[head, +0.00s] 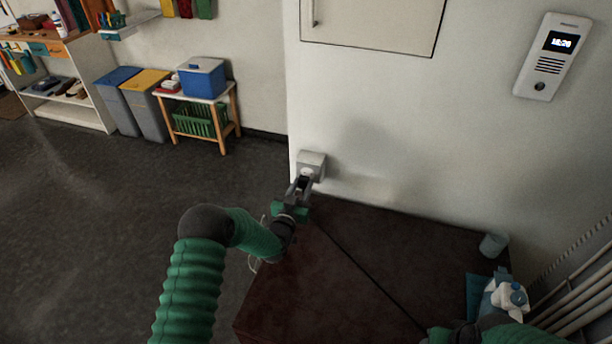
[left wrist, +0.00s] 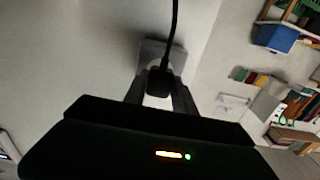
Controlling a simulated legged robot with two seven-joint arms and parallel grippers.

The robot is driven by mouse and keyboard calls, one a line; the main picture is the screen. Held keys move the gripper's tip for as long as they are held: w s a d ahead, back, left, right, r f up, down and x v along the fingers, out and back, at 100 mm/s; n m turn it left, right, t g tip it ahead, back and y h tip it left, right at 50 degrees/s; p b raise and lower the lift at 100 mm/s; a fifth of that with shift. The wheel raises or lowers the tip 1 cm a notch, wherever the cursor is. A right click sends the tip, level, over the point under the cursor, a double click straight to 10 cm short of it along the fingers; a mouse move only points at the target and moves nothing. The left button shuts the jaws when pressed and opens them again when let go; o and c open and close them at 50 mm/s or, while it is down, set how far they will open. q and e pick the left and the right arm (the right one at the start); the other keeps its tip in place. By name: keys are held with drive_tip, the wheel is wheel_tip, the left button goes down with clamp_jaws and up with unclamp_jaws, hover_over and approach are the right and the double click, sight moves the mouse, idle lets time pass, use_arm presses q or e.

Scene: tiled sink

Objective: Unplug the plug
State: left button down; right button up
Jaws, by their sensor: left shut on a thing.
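The socket (head: 312,163) is a pale grey box on the wall, close to the wall's left corner and just above the dark red tabletop. My left gripper (head: 302,184) is at the socket, shut on the black plug. In the left wrist view the plug (left wrist: 159,81) sits between the two fingers (left wrist: 159,95), in front of the socket (left wrist: 153,52), with its black cord (left wrist: 174,28) running up out of view. Whether the plug is fully seated in the socket I cannot tell. My right gripper is out of view; only part of a green arm shows at lower right.
The dark red tabletop (head: 360,262) is mostly clear. A grey-blue cup (head: 493,245) and a white and blue bottle (head: 508,296) stand at its right. A wall intercom (head: 552,56) hangs at upper right. Bins and a small shelf with a blue box (head: 202,78) stand far left.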

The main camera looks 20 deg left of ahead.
sight(302, 186)
use_arm(q)
drive_tip(key=shift+s+a+p, duration=0.1)
drive_tip(key=shift+s+p, duration=0.55)
drive_tip(key=shift+s, duration=0.95)
